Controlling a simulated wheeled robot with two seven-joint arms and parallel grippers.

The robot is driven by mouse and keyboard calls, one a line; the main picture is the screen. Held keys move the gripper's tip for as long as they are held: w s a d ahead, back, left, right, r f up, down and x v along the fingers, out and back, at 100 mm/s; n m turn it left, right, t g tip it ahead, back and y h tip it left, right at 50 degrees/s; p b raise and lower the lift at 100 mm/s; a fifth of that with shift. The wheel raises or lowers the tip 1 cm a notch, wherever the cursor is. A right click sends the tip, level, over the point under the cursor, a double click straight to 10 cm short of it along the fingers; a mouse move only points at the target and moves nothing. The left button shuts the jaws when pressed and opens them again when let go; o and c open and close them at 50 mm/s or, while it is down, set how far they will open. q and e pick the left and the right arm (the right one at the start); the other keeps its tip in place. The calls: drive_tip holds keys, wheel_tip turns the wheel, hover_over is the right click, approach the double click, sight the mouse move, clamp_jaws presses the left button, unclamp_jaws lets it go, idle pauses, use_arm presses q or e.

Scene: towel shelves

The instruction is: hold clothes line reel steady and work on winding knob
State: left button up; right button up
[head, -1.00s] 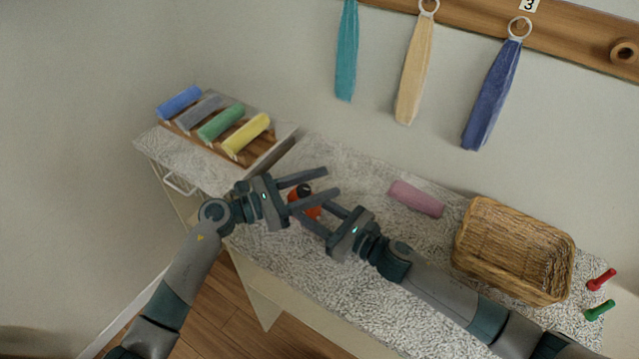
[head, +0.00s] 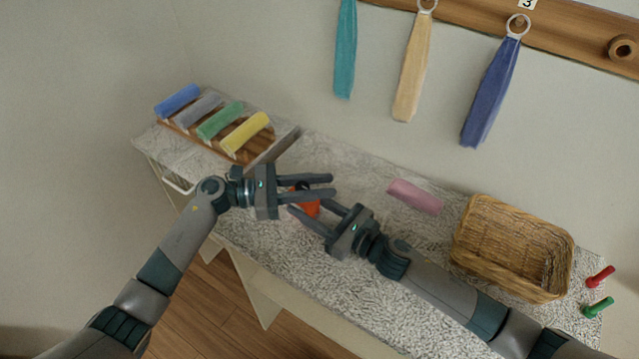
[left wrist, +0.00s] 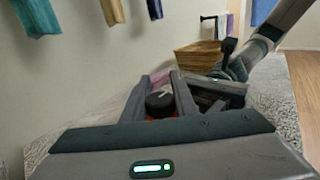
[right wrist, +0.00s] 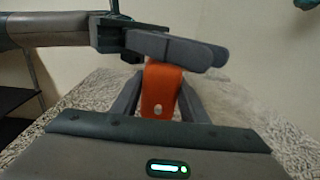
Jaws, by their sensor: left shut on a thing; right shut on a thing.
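The clothes line reel (head: 309,208) is a small orange body with a black knob on top, standing on the speckled counter. In the head view it is mostly hidden by my grippers. My left gripper (head: 333,185) reaches in from the left, its fingers on either side of the black winding knob (left wrist: 160,103), shut on it. My right gripper (head: 311,207) comes from the lower right and is shut on the orange body, which shows upright between its fingers in the right wrist view (right wrist: 162,90). There, the left gripper's fingers (right wrist: 178,48) cross above the reel.
A pink rolled towel (head: 415,196) and a wicker basket (head: 512,285) lie to the right. A wooden rack (head: 185,133) of rolled towels stands at the left. Red (head: 600,276) and green (head: 598,307) pegs are at the far right. Towels hang on the wall.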

use_arm(q)
drive_tip(key=shift+s, duration=0.1)
drive_tip(key=o, duration=1.1)
drive_tip(key=shift+a, duration=0.1)
drive_tip(key=a, duration=1.1)
drive_tip(key=shift+s+a, duration=0.4)
